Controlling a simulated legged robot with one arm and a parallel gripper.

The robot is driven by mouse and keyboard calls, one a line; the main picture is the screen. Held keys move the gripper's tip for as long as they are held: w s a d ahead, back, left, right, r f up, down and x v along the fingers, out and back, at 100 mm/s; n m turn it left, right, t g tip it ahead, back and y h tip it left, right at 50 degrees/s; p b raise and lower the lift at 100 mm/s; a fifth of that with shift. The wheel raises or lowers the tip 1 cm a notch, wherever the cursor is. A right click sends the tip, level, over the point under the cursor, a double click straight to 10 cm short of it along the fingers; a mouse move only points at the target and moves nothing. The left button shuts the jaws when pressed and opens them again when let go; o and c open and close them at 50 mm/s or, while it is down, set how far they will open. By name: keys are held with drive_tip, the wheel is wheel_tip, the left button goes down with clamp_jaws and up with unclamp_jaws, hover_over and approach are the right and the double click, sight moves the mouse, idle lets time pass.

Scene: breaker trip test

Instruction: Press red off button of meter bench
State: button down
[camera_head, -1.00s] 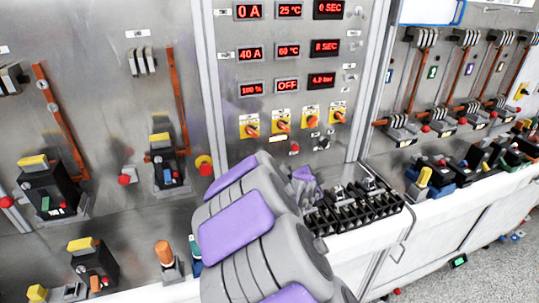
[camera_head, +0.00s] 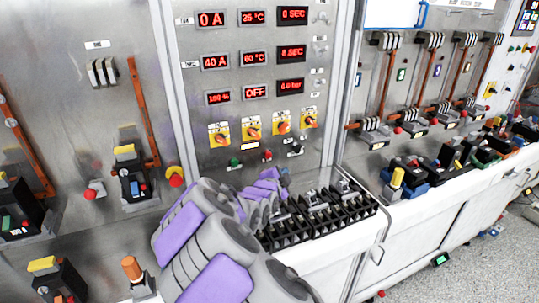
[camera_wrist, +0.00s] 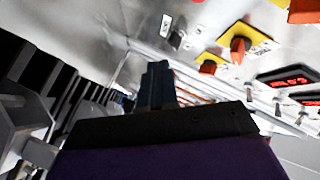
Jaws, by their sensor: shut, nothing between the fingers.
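The meter bench panel (camera_head: 222,130) stands upright in the middle of the head view, with lit red displays. A small red button (camera_head: 267,155) sits below a row of yellow-plated rotary switches (camera_head: 251,130), with a green button (camera_head: 235,161) to its left. My gripper (camera_head: 282,178) is at the end of the grey and purple arm, below the red button in the picture and apart from it. The wrist view shows its dark fingers together (camera_wrist: 157,84), holding nothing, beneath yellow-plated switches (camera_wrist: 240,46).
A row of black terminals (camera_head: 320,210) stands on the white bench ledge right beside my gripper. A red mushroom button on yellow (camera_head: 176,176) is to the left. Breakers and levers line the panels on both sides.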

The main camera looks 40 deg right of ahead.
sight(268, 155)
drive_tip(key=w+d+p, duration=0.1)
drive_tip(key=w+p, duration=0.6)
drive_tip(key=p, duration=0.2)
drive_tip(key=shift+w+d, duration=0.15)
drive_tip(key=shift+w, duration=0.15)
idle(0.6)
drive_tip(key=shift+w, duration=0.1)
idle(1.2)
drive_tip(key=shift+w+p, duration=0.3)
